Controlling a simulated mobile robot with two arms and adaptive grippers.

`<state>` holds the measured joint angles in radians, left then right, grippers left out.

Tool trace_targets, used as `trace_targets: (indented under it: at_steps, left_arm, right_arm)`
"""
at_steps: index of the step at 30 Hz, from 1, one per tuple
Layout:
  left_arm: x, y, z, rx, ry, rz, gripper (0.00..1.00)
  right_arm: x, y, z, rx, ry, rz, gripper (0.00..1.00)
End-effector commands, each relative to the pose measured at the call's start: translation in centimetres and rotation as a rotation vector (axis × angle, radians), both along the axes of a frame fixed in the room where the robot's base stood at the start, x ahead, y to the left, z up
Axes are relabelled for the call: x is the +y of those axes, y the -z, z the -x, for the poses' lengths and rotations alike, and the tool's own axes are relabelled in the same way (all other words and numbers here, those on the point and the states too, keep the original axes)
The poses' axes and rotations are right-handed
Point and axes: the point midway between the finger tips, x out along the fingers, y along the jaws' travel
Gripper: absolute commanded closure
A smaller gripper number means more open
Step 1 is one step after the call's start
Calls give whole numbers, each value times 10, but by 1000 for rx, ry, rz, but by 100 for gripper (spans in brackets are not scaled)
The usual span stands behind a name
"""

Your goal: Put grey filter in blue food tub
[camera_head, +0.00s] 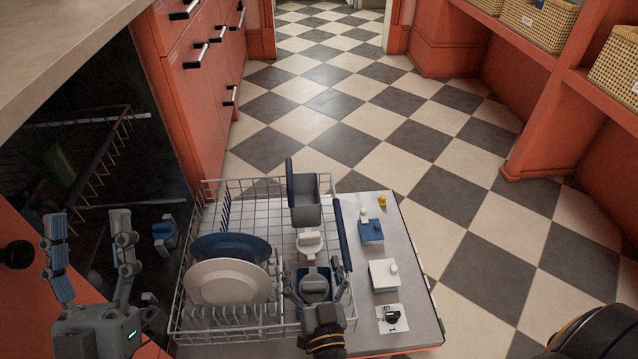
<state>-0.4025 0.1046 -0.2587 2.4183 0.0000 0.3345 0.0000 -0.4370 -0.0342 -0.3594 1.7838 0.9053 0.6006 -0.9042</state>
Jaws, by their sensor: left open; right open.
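My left gripper (88,228) is open and empty at the left, apart from the rack.
The wire rack (205,325) holds a white plate (228,282), a blue plate (232,246), a grey box (305,208) and a white piece (311,243). Small blue and white items lie on the open door (408,250) at right. The checkered floor beyond is clear.

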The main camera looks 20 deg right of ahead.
Motion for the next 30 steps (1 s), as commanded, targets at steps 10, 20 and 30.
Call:
trace_targets:
  at_steps: [10,20,30]
  left_arm:
    - [0,0,0,-1,0,0,40]
    - [0,0,0,-2,0,1,40]
    - [-1,0,-1,6,1,-1,40]
  right_arm:
    - [3,-272,33,-599,-315,75,16]
    - [5,-314,53,-671,-369,110,16]
    - [5,-312,51,-663,-368,110,16]
